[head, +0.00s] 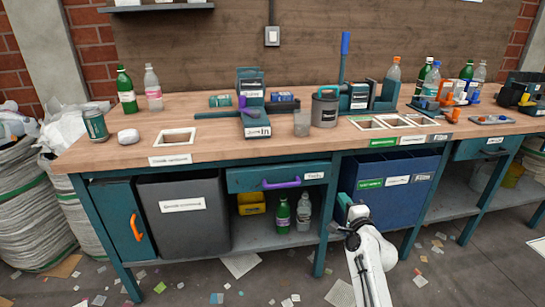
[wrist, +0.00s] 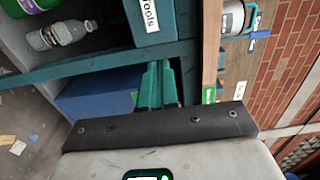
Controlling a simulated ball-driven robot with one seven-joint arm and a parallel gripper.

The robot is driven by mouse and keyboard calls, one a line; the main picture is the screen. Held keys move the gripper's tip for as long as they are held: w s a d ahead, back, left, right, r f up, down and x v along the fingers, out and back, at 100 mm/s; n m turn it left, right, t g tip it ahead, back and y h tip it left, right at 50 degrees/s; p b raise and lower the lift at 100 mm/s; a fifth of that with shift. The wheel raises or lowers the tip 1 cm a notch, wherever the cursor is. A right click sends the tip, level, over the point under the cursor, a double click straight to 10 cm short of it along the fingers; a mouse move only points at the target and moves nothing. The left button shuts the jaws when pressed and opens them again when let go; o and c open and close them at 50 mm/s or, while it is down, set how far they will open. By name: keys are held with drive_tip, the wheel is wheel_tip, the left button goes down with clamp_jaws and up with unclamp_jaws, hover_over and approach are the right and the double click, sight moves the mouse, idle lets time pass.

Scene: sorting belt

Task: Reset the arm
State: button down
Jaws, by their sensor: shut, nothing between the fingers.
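My white arm reaches up from the bottom right of the head view. My gripper (head: 344,201) is in front of the workbench (head: 130,165), near the leg between the drawer and the blue bin. It is below the bench top. The wrist view shows its teal fingers (wrist: 157,68) side by side, shut, with nothing held between them. The lower part of the fingers is hidden behind the dark plate of my wrist.
The drawer labelled Tools (head: 275,176) and the blue bin (head: 388,182) are close to my gripper. Bottles, a grey canister (head: 325,107) and a tall blue handle (head: 345,55) stand on the bench. Scraps litter the floor; the space ahead of the bench is otherwise free.

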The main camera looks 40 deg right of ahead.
drive_tip(key=a+f+n+g+y, duration=0.2)
drive_tip(key=a+f+n+y, duration=0.3)
drive_tip(key=a, duration=0.5)
drive_tip(key=a+f+n+g+y, duration=0.1)
drive_tip(key=a+f+n+y, duration=0.25)
drive_tip(key=a+n, duration=0.4)
drive_tip(key=s+a+f+n+g+y, duration=0.1)
drive_tip(key=s+a+f+n+g, duration=0.25)
drive_tip(key=s+a, duration=0.4)
drive_tip(key=s+a+f+n+g+y, duration=0.1)
drive_tip(key=s+a+f+n+g, duration=0.1)
drive_tip(key=s+a+n+g, duration=0.5)
drive_tip(key=s+a, duration=0.2)
drive_tip(key=s, duration=0.3)
drive_tip(key=s+a+n, duration=0.1)
drive_tip(key=s+a, duration=0.2)
drive_tip(key=s, duration=0.2)
wheel_tip(320, 180, up, 19)
drive_tip(key=p, duration=1.8)
drive_tip(key=shift+s+r+h+p, duration=0.2)
drive_tip(key=shift+s+h+p, duration=0.15)
drive_tip(key=shift+s, duration=0.05)
drive_tip(key=shift+d+g, duration=0.15)
drive_tip(key=shift+g, duration=0.1)
